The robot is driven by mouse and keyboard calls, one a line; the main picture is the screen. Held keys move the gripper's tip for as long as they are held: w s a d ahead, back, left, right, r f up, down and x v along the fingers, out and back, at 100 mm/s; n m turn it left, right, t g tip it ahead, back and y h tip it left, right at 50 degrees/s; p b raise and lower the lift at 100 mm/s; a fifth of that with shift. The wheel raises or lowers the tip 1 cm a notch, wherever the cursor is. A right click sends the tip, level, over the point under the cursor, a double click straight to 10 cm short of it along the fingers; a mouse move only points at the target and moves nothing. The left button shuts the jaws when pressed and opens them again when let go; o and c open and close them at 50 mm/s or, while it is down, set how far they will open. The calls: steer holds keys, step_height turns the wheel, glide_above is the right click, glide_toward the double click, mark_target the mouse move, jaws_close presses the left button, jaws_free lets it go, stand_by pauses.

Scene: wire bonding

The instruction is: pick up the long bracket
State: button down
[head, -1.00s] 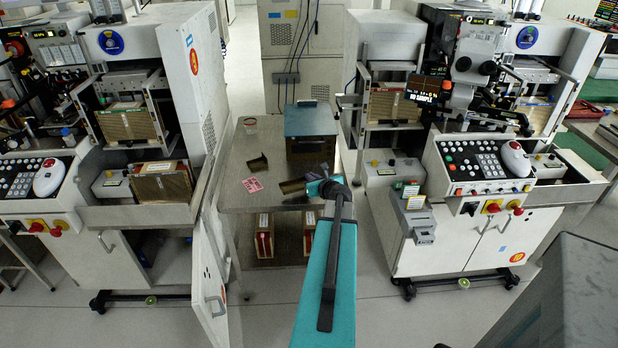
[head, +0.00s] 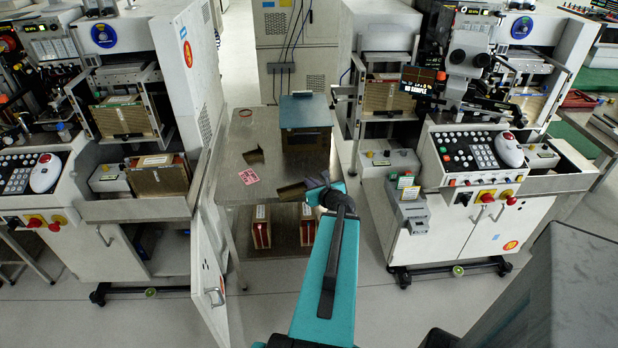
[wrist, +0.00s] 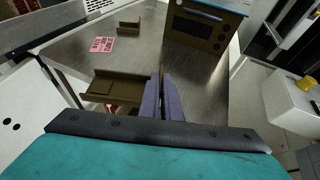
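The long bracket (head: 290,191) is a brown, channel-shaped piece. In the head view it sticks out to the left of my gripper (head: 318,186), near the table's front edge. In the wrist view the long bracket (wrist: 115,87) reaches left from the two purple-grey fingers of my gripper (wrist: 161,92). The fingers are close together on its right end, which they partly hide. Its near side lies over the table's front edge, with items on the lower shelf showing below it.
A short bracket (head: 254,156) and a pink card (head: 249,176) lie on the metal table (head: 232,187). A blue-topped brown box (head: 306,135) stands at its back right. Two boxes (head: 261,228) sit on the lower shelf. Machines flank the table; an open white door (head: 210,262) stands at left.

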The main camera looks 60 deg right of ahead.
steer(key=a+p, duration=0.1)
steer(key=p, duration=0.1)
steer(key=s+a+p, duration=0.1)
steer(key=p, duration=0.2)
steer(key=shift+s+r+p, duration=0.25)
steer(key=shift+s+p, duration=0.05)
steer(key=shift+p, duration=0.05)
steer(key=shift+s+f, duration=0.1)
stand_by(0.5)
